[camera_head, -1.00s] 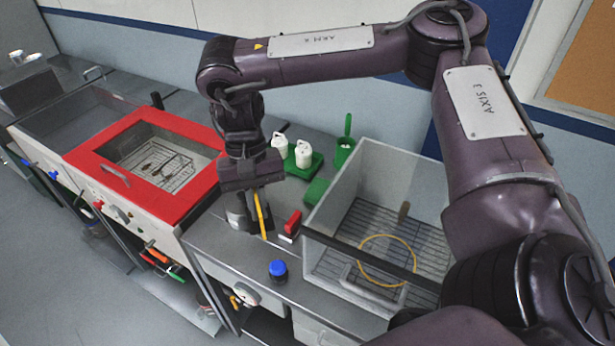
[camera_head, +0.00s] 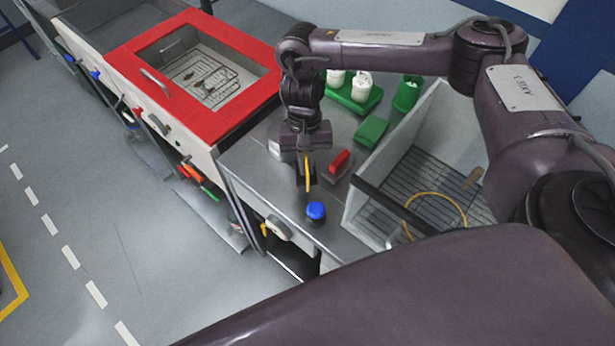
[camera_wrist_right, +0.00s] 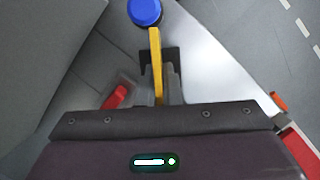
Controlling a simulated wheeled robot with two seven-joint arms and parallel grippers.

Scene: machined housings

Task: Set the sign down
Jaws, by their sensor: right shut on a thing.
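My right gripper (camera_head: 306,184) is shut on a thin yellow sign (camera_head: 308,168), seen edge-on and upright. In the right wrist view the yellow sign (camera_wrist_right: 156,60) stands between the fingers of the right gripper (camera_wrist_right: 160,88). The gripper is low over the grey counter (camera_head: 262,193), close to its front edge. I cannot tell whether the sign touches the counter. The face of the sign is hidden by the viewing angle. My left gripper is not in view.
A blue-capped item (camera_head: 316,211) is just in front of the gripper. A red-topped block (camera_head: 340,161) stands right of it. A red-framed unit (camera_head: 243,50) is at the left. Green holders (camera_head: 371,132) stand behind.

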